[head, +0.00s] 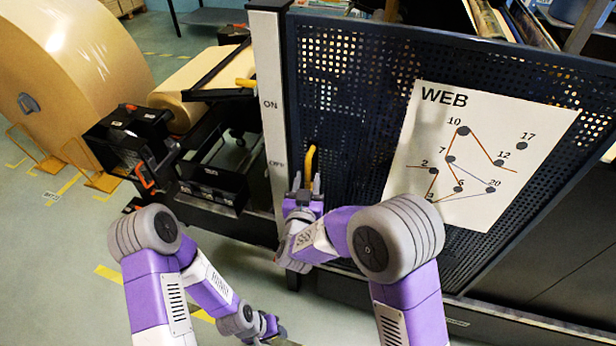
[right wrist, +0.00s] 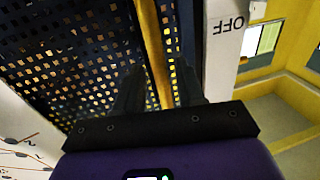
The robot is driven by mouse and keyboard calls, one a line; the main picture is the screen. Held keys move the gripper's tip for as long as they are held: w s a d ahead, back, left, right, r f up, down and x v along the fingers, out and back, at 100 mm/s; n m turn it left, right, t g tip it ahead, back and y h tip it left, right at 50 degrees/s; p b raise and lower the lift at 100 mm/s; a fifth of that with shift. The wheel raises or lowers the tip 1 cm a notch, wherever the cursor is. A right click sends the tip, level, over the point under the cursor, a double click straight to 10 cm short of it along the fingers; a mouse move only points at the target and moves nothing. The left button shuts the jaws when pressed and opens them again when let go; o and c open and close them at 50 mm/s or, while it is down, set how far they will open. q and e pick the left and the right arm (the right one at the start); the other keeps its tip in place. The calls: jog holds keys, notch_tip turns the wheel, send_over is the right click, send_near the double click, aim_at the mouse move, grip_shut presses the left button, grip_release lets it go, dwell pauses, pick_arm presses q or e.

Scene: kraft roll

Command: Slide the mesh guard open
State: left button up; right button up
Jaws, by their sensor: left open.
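The mesh guard (head: 340,110) is a dark blue perforated panel with a yellow upright handle (head: 310,160) near its left edge. The handle also shows in the right wrist view (right wrist: 152,45). My right gripper (head: 306,184) is at the handle's lower part, its fingers apart on either side of the yellow bar. In the right wrist view the bar runs between the fingers, nearer the left one, with a narrow gap at the right one. My left gripper (head: 272,328) is open and empty, low over the floor, away from the guard.
A pale post (head: 268,75) marked ON and OFF stands left of the guard; the guard's left edge is by OFF. A white WEB sheet (head: 480,150) is on the guard. A large kraft roll (head: 75,70) and black machine parts (head: 205,175) stand left. Open floor lies lower left.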

jog(key=shift+w+d, duration=0.15)
jog(key=shift+w, duration=0.8)
grip_shut()
